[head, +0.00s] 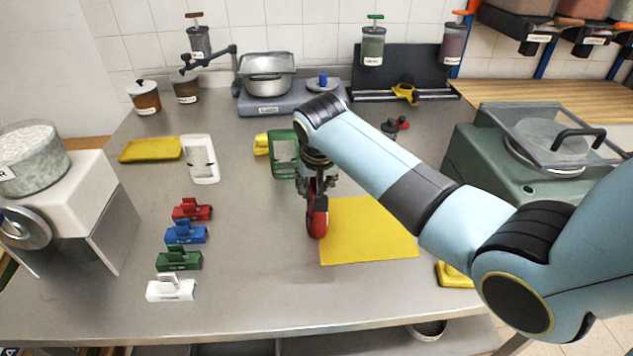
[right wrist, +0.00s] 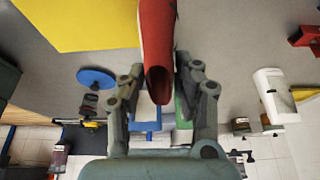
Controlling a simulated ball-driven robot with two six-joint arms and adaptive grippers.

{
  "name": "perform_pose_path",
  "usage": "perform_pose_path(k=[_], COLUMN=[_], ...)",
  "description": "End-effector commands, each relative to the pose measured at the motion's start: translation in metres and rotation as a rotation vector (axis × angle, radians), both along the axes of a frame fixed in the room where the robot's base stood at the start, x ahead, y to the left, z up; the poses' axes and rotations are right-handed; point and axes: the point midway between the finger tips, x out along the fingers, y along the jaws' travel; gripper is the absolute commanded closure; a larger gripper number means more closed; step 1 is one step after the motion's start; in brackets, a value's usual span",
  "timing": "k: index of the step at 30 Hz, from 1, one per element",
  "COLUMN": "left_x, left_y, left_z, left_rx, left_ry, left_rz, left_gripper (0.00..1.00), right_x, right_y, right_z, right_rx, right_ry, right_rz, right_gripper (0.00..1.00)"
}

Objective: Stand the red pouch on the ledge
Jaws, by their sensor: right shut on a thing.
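The red pouch (head: 317,223) hangs upright in my right gripper (head: 318,190), at the left edge of the yellow mat. In the right wrist view the red pouch (right wrist: 157,40) lies between the two fingers of the right gripper (right wrist: 160,82), which are shut on it. I cannot tell whether its lower end touches the table. A dark panel with a narrow ledge (head: 430,96) along its foot stands at the back of the table; a yellow object (head: 405,93) is on it. My left gripper is not in view.
A yellow mat (head: 370,240) lies bare beside the pouch. A green frame (head: 284,152) stands behind the gripper, a white one (head: 200,158) farther left. Several coloured blocks, one red (head: 192,210), line the left. A green machine (head: 470,160) stands right.

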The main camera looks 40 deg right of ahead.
Motion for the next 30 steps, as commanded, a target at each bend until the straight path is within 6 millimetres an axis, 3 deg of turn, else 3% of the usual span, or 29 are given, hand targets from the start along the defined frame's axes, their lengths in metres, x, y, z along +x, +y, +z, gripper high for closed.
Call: perform_pose_path(k=[8,9,13,23,30], left_x=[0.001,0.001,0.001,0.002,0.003], left_y=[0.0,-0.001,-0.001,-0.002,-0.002], left_z=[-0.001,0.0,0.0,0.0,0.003], left_rx=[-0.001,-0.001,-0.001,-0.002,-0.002], left_ry=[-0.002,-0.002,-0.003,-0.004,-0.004], left_rz=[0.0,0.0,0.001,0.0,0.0], left_gripper=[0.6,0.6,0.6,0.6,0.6], right_x=[0.0,0.0,0.0,0.0,-0.012], right_y=[0.0,0.0,0.0,0.0,0.009], right_z=[-0.002,-0.002,-0.002,0.002,0.04], right_rx=[0.0,0.0,0.0,-0.001,0.0], right_ry=[0.0,0.0,0.0,-0.001,-0.005], right_rz=[0.0,0.0,0.0,0.0,0.001], right_gripper=[1.0,0.64,0.47,0.45,0.45])
